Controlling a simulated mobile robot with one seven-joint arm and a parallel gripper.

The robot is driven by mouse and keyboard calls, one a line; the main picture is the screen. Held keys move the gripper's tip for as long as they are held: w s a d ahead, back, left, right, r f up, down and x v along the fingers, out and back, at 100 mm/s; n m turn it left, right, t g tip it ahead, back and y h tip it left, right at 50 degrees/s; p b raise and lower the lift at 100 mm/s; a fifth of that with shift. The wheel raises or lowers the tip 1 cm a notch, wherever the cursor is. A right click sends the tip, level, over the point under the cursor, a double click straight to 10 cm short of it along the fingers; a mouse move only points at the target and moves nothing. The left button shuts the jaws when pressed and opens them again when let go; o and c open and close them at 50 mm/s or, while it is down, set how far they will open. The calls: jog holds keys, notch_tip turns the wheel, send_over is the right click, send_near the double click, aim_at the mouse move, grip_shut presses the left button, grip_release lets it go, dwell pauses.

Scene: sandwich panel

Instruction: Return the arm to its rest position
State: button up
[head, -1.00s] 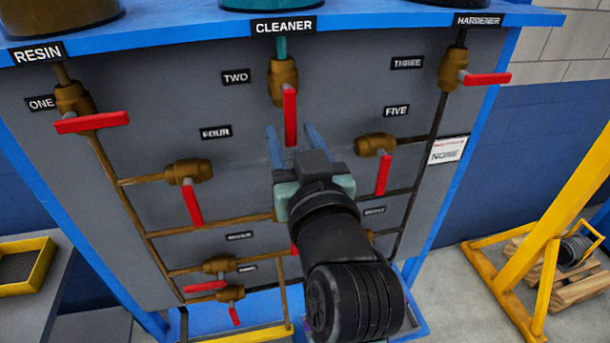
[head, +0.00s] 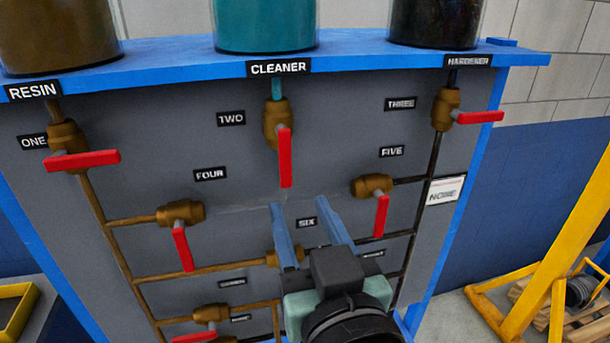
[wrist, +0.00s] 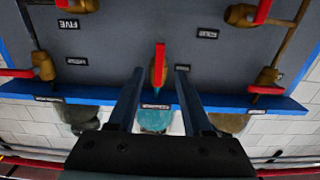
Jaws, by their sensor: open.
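My gripper (head: 300,204) is in front of the lower middle of the grey valve panel (head: 330,125), its two blue fingers apart with nothing between them. The label SIX (head: 307,223) shows between the fingers, and the brass valve behind (head: 272,258) is partly hidden. In the wrist view, which is upside down, the open fingers (wrist: 160,70) frame the valve under the cleaner tank, with its red handle (wrist: 159,55) between them. Handle TWO (head: 285,157) hangs down; handles ONE (head: 84,160) and THREE (head: 480,117) lie level.
Handles FOUR (head: 183,248) and FIVE (head: 381,215) hang down. Resin (head: 60,35), cleaner (head: 265,25) and hardener (head: 435,22) tanks stand on the blue shelf (head: 150,55). A yellow frame (head: 560,240) stands at the right. A yellow-edged tray (head: 18,310) is at the lower left.

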jog(key=s+r+m+t+h, duration=0.1)
jog(key=s+r+t, duration=0.1)
jog(key=r, duration=0.6)
jog(key=s+r+m+t+h, duration=0.1)
jog(key=r+t, duration=0.3)
jog(key=r, duration=0.5)
jog(key=s+r+t+h, duration=0.2)
jog(key=s+r+t, duration=0.1)
jog(key=r, duration=0.5)
jog(key=shift+s+d+r+m+t+h, duration=0.3)
jog(key=shift+m+t, duration=0.1)
jog(key=shift+t, duration=0.1)
